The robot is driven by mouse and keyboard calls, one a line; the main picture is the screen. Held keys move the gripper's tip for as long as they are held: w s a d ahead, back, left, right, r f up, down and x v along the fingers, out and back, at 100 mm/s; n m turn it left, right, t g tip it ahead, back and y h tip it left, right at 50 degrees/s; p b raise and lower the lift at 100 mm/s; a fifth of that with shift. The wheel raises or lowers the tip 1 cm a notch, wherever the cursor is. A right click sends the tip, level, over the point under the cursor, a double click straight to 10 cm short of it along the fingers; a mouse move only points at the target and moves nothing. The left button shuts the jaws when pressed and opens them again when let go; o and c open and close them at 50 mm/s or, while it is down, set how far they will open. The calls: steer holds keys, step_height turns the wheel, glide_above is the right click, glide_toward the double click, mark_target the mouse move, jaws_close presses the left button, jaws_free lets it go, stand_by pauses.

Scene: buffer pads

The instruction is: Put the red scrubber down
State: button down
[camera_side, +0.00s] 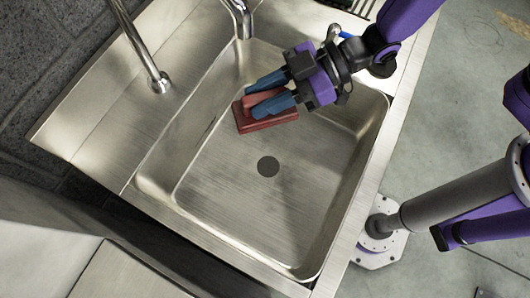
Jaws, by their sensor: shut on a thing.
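The red scrubber (262,124) is a flat block with a raised grip on top. It shows over the upper part of the metal sink basin (215,190). My gripper (268,93) comes in from the upper right, with its blue fingers shut on the scrubber's raised grip. The fingers hide part of the grip. I cannot tell from this one view whether the scrubber's underside touches the basin floor or hangs a little above it.
A drain (268,167) lies in the middle of the basin floor, which is otherwise clear. A faucet (240,18) stands at the basin's back edge, and a curved metal pipe (140,45) rises at the left. The flat metal counter (110,130) left of the basin is bare.

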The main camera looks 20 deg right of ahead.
step_height(320, 180, down, 30)
steer(key=shift+r, duration=0.1)
stand_by(0.7)
steer(key=c, duration=0.8)
jaws_free()
steer(key=shift+f, duration=0.2)
steer(key=shift+c, duration=0.2)
steer(key=shift+r, duration=0.15)
steer(key=v, duration=0.4)
steer(key=shift+w+d, duration=0.1)
steer(key=shift+d, duration=0.15)
step_height(320, 180, up, 7)
steer(key=shift+d+r, duration=0.2)
steer(key=shift+d, duration=0.05)
